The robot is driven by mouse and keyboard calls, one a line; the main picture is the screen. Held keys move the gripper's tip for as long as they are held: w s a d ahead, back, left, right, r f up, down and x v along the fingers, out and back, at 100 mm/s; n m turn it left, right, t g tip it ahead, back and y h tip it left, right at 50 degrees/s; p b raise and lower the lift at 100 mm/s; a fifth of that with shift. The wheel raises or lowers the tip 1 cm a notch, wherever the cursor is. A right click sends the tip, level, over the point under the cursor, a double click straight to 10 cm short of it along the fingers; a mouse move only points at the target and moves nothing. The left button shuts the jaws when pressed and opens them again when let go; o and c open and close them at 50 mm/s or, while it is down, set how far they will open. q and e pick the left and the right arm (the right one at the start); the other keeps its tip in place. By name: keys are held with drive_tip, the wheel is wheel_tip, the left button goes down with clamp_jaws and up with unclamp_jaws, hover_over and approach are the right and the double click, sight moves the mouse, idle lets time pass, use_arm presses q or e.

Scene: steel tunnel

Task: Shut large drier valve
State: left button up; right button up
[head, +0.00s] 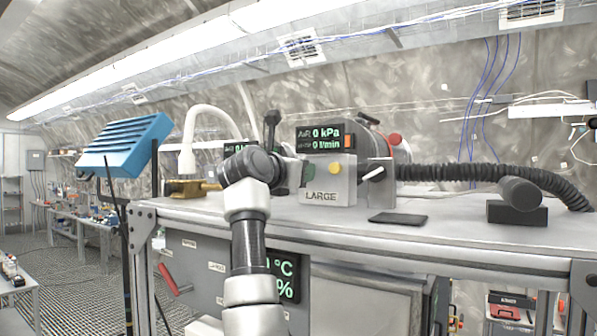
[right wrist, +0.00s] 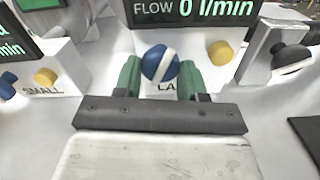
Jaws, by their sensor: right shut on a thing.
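The large drier unit (head: 328,178) is a light box marked LARGE, with a display reading 0 kPa and 0 l/min. In the right wrist view its round blue valve knob (right wrist: 158,64) carries a white stripe that slants from upper right to lower left. My right gripper (right wrist: 160,78) has a green finger on each side of this knob and is shut on it. In the head view my right arm and wrist hide the knob. My left gripper is in neither view.
A yellow button (right wrist: 220,52) sits right of the knob. The small drier unit (right wrist: 45,72) stands to the left. A black corrugated hose (head: 470,173) runs right along the steel bench (head: 450,232). A flat dark plate (head: 398,218) lies in front of the unit.

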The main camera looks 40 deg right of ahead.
drive_tip(key=shift+m, duration=1.1)
drive_tip(key=o, duration=0.9)
drive_tip(key=shift+o, duration=0.2)
drive_tip(key=shift+a, duration=0.15)
drive_tip(key=b+v, duration=0.5)
drive_tip(key=v, duration=0.5)
drive_tip(key=shift+f, duration=0.15)
drive_tip(key=shift+s+a, duration=0.15)
drive_tip(key=shift+a, duration=0.1)
